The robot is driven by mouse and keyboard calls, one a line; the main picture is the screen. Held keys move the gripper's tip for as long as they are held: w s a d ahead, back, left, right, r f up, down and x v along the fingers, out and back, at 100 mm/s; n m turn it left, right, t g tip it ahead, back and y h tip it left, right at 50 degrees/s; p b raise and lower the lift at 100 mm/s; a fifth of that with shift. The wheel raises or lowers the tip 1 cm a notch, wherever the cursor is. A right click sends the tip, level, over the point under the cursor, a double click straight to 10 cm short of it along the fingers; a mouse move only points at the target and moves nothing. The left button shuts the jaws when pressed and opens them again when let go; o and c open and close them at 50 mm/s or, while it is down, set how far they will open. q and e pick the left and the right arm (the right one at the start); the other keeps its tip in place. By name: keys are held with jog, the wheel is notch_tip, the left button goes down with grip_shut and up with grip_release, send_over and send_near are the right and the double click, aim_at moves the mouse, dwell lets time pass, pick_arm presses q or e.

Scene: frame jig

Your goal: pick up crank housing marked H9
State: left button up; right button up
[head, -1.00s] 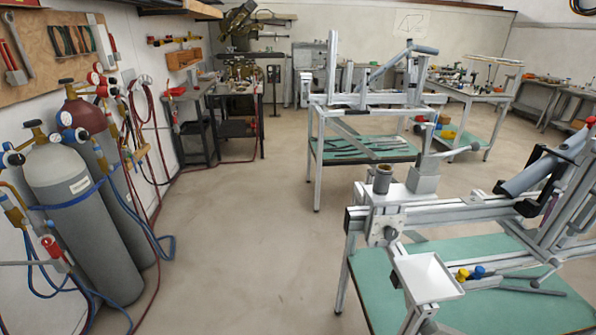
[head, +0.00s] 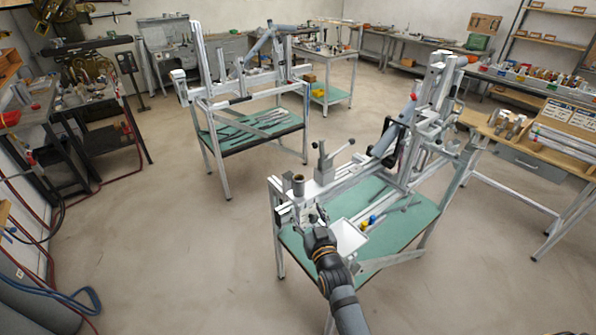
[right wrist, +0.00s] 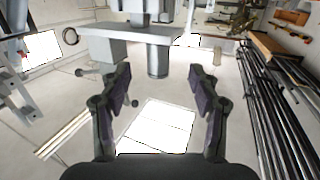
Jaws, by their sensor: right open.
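I cannot make out any part marked H9; any markings are too small to read. A few small metal parts (head: 508,124) stand on the wooden workbench at the right of the head view, but I cannot tell whether one is a crank housing. My right gripper (head: 316,217) is at the near left end of the frame jig, beside the white tray (head: 348,237). In the right wrist view the right gripper (right wrist: 160,95) has its fingers wide apart with nothing between them. My left gripper is not in view.
The frame jig (head: 345,182) stands over a green-topped table (head: 410,222). Another jig table (head: 250,135) is behind it. The wooden workbench (head: 540,150) is at the right. Open floor (head: 170,240) lies left of the near jig.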

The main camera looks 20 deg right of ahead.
aim_at(300, 186)
jog(key=shift+t, duration=0.3)
jog(key=w+r+b, duration=0.1)
jog(key=w+b, duration=0.2)
jog(key=w+r+b, duration=0.1)
jog(key=w, duration=0.1)
jog(key=shift+w+d+r+b, duration=0.15)
jog(key=shift+d+r+b, duration=0.1)
jog(key=shift+r+b, duration=0.1)
jog(key=shift+w, duration=0.2)
jog(key=w+b, duration=0.3)
jog(key=w, duration=0.1)
jog(key=shift+w+b, duration=0.35)
jog(key=shift+w, duration=0.3)
jog(key=shift+s+r, duration=0.1)
jog(key=shift+r, duration=0.05)
jog(key=shift+s+d+r, duration=0.1)
jog(key=shift+s, duration=0.05)
jog(key=shift+c, duration=1.3)
grip_shut()
